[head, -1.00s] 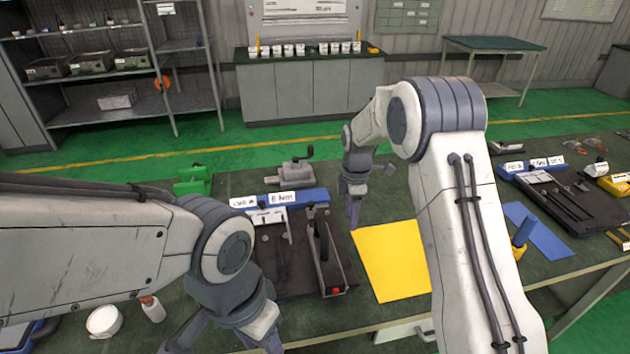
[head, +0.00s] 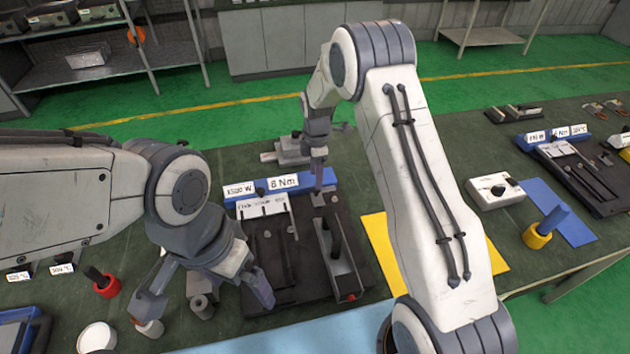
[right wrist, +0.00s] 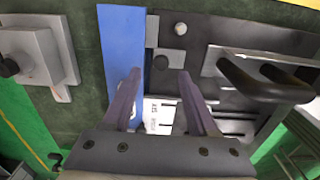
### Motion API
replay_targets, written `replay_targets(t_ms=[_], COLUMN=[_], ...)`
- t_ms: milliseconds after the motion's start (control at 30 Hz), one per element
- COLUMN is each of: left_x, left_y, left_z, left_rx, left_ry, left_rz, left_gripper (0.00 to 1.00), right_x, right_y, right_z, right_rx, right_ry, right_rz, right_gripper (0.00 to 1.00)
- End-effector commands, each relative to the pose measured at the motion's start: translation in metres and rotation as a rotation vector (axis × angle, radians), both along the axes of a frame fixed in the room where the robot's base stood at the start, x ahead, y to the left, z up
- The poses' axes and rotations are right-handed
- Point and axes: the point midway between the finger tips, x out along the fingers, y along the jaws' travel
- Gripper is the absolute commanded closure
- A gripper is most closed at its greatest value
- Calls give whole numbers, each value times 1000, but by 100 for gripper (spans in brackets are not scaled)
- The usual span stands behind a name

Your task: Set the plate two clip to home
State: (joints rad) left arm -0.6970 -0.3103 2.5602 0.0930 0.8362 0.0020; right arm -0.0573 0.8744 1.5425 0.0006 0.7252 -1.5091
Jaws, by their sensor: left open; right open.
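A dark plate (head: 267,297) with a blue strip (head: 330,180) along its far edge lies on the bench, left of centre in the head view. The strip bears "1500 W" and "8 Nm" labels. My right gripper (head: 319,192) is open, pointing down at the strip's right end. I cannot tell which part is the clip. My left gripper (head: 206,300) is open over the plate's near left side.
A grey vise-like block (head: 290,150) stands behind the strip. A yellow sheet (head: 378,235) lies right of the plate, partly behind my right arm. A white box with a knob (head: 497,190), a blue mat (head: 575,225) and a second dark plate (head: 590,185) are further right.

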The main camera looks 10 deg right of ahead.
Motion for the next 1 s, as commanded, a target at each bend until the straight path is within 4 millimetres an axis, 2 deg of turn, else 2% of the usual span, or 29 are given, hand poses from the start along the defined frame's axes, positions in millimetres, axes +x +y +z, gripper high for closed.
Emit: replay_targets(t_ms=[100,300,667,800,833,1000], left_x=[0,0,0,0,0,0], left_y=[0,0,0,0,0,0], left_z=[9,15,15,15,15,15], left_rx=[0,0,0,0,0,0], left_ry=[0,0,0,0,0,0], left_rz=[1,1,1,1,1,1], left_gripper=[0,0,0,0,0,0], right_x=[-1,0,0,0,0,0], right_y=[0,1,1,1,1,1], right_z=[-20,-43,-49,-48,-48,-48], right_rx=[0,1,1,1,1,1], right_ry=[4,0,-2,-2,-2,-2], right_rz=[1,1,1,1,1,1], right_gripper=[41,41,41,94,100,100])
